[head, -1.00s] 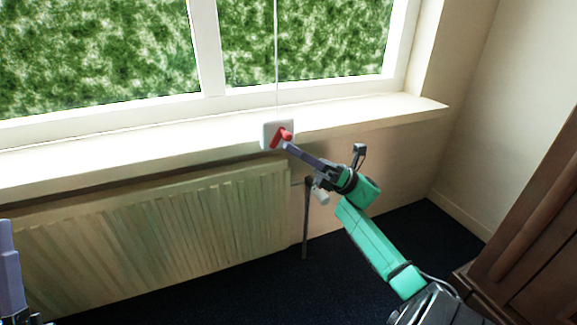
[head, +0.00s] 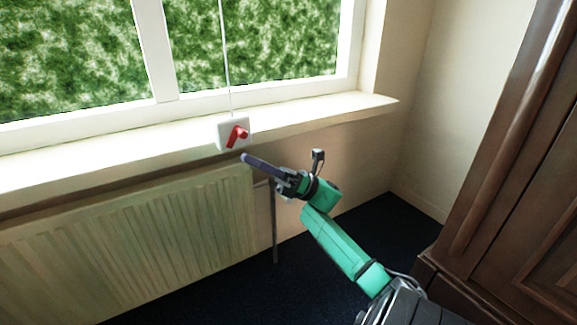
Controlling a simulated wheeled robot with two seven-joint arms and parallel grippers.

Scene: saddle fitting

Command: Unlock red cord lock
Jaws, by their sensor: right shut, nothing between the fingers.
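The red cord lock (head: 236,137) is a small red lever on a white box (head: 222,129) at the front edge of the window sill. A thin white cord (head: 225,60) runs straight up from the box past the window. The lever looks bent, with one part slanting down to the left and its knob at the upper right. My right gripper (head: 246,158) is shut and empty, its purple fingers pointing up-left. Its tips are just below the lever and look apart from it. My left gripper is out of view.
A ribbed radiator (head: 130,245) stands under the sill (head: 310,113), with a pipe (head: 274,225) at its right end. A dark wooden cabinet (head: 500,200) is at the right. Dark floor (head: 330,235) lies open between them.

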